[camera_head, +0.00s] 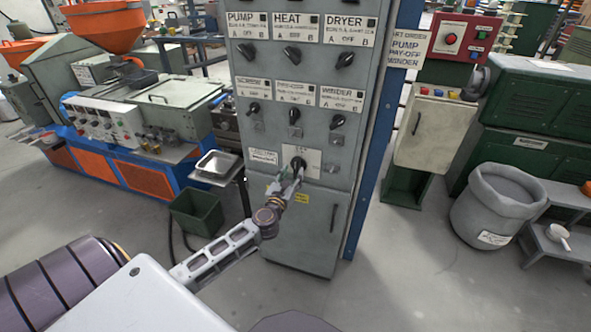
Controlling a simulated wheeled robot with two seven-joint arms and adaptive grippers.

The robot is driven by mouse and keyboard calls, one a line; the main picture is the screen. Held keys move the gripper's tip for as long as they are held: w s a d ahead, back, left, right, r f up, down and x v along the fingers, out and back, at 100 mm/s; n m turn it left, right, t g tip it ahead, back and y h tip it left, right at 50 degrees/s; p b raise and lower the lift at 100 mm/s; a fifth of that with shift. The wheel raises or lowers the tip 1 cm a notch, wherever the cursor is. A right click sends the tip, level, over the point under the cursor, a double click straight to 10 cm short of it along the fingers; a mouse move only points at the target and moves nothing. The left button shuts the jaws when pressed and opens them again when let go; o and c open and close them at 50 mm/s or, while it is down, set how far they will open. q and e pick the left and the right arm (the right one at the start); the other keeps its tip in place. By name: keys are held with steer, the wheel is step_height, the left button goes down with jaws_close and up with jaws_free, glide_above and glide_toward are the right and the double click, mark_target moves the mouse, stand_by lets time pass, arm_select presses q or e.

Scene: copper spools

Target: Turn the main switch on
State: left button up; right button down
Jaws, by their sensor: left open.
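A grey control cabinet (310,221) stands upright ahead of me. A black rotary switch (298,163) sits on a pale plate low on its panel, below the labelled rows; the plate's small text is too small to read. My left gripper (291,176) is open, with its fingers at this switch's lower edge. I cannot tell whether the fingers touch the switch. My left arm reaches in from the lower left. My right gripper is not in view.
Above are knobs labelled PUMP, HEAT and DRYER (336,54). A green bin (196,213) and a small metal tray (216,165) stand left of the cabinet. A blue post (376,150) borders its right side. A grey barrel (495,205) stands further right. Floor in front is clear.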

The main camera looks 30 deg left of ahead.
mark_target(295, 169)
arm_select(q)
steer(key=shift+x, duration=2.05)
jaws_close()
